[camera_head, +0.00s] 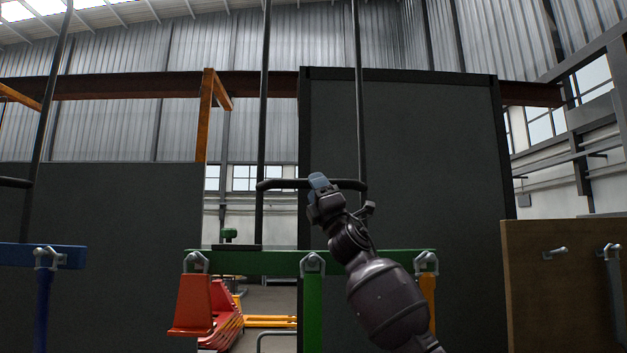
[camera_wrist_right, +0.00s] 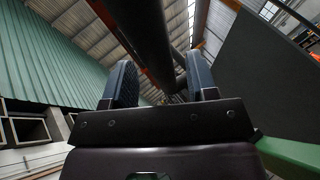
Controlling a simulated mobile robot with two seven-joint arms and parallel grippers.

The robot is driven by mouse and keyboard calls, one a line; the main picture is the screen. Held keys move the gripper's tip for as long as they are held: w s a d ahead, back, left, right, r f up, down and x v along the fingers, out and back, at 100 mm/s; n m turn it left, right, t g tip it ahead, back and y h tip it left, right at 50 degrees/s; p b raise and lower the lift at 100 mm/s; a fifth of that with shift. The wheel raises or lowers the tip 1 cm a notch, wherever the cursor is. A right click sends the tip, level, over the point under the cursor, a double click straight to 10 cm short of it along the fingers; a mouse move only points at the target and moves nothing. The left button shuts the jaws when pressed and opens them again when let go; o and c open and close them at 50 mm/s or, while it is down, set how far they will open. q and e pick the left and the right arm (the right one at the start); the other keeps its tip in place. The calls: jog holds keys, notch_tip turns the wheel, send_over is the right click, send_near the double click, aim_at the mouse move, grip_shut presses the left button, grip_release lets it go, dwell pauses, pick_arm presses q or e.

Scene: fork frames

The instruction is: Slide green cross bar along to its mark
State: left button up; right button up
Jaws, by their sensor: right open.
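A long green cross bar (camera_head: 270,262) runs level across the lower middle of the head view, with metal hooks on its front face. It also shows at the lower right of the wrist view (camera_wrist_right: 290,152). My right gripper (camera_head: 318,182) is above the green bar, beside a black horizontal handle (camera_head: 345,184) between two upright black rods. In the wrist view its fingers (camera_wrist_right: 160,88) are open, and a dark bar (camera_wrist_right: 150,40) shows between and beyond them; I cannot tell if they touch it. I cannot make out a mark. My left gripper is not in view.
A blue bar (camera_head: 68,257) is at the left. Green (camera_head: 313,315), blue and orange pieces hang below hooks. Large dark panels (camera_head: 420,150) stand behind. A brown board (camera_head: 560,290) with hooks is at the right.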

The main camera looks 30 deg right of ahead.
jog(key=shift+x, duration=1.2)
grip_shut()
